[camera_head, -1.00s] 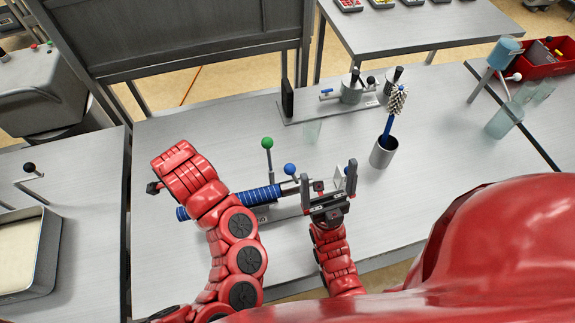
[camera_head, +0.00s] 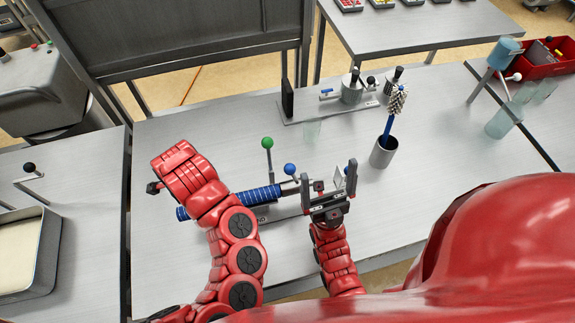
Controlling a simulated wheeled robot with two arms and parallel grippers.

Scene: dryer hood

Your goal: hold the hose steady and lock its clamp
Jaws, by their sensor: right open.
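A blue ribbed hose (camera_head: 259,195) lies across a low fixture on the metal table, partly hidden behind my left arm. A lever with a green ball knob (camera_head: 267,143) stands up behind the hose. A shorter lever with a blue ball knob (camera_head: 290,169) is near the hose's right end. I cannot tell which lever belongs to the clamp. My left gripper is mostly hidden behind its own wrist, near the hose's left end; its jaws are not clear. My right gripper (camera_head: 331,186) is open, fingers pointing up, just right of the hose end and blue knob.
A grey cup (camera_head: 383,153) holding a brush (camera_head: 395,103) stands right of the right gripper. A metal fixture (camera_head: 338,105) with black knobs is at the back. Clear jars (camera_head: 505,121) and a red bin (camera_head: 548,57) are far right. The table's right front is clear.

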